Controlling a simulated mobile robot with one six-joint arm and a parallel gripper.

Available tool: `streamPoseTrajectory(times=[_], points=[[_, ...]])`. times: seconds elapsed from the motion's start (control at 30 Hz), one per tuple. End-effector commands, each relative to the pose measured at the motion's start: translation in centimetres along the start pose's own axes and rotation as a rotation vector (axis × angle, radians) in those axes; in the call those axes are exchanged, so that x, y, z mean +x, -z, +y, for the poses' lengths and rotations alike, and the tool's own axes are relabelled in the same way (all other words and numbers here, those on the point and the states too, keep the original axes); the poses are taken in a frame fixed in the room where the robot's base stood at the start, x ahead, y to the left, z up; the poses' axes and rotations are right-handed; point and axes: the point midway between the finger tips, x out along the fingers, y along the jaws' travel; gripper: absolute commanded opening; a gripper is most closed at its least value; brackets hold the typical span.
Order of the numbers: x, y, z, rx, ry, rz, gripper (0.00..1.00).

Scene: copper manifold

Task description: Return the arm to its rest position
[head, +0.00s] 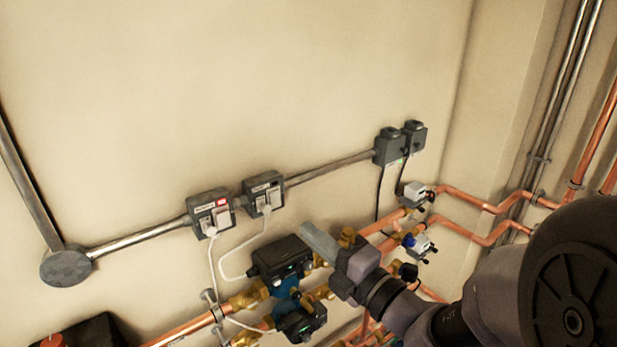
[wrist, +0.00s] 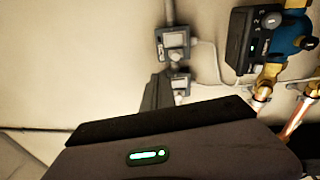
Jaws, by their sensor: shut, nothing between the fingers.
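My arm reaches in from the lower right in the head view. My gripper (head: 312,234) points up and left, with its grey fingers together and nothing between them. In the picture it overlaps the pipework just right of a black-and-blue pump (head: 280,262). In the wrist view my gripper (wrist: 157,88) shows as a dark narrow finger shape behind the wrist housing, which has a green light. The fingers appear apart from the wall sockets, but their exact clearance from the pipes cannot be told.
Two switched sockets (head: 211,212) (head: 263,194) with white cables are on the wall. Copper pipes (head: 470,200) with white-topped valve actuators (head: 416,193) run on the right. A second pump (head: 302,320) sits low. The upper wall is bare.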

Motion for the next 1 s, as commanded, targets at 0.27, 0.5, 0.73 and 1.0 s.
streamPoseTrajectory(times=[0.27,0.5,0.73,1.0], points=[[-11.1,18.9,-12.8,-1.506,-0.061,0.948,0.0],[-22.2,12.4,-22.3,2.455,0.29,-1.574,0.0],[-23.5,9.8,-21.5,2.179,0.292,-1.469,0.0],[-23.5,9.9,-21.5,2.187,0.292,-1.474,0.0]])
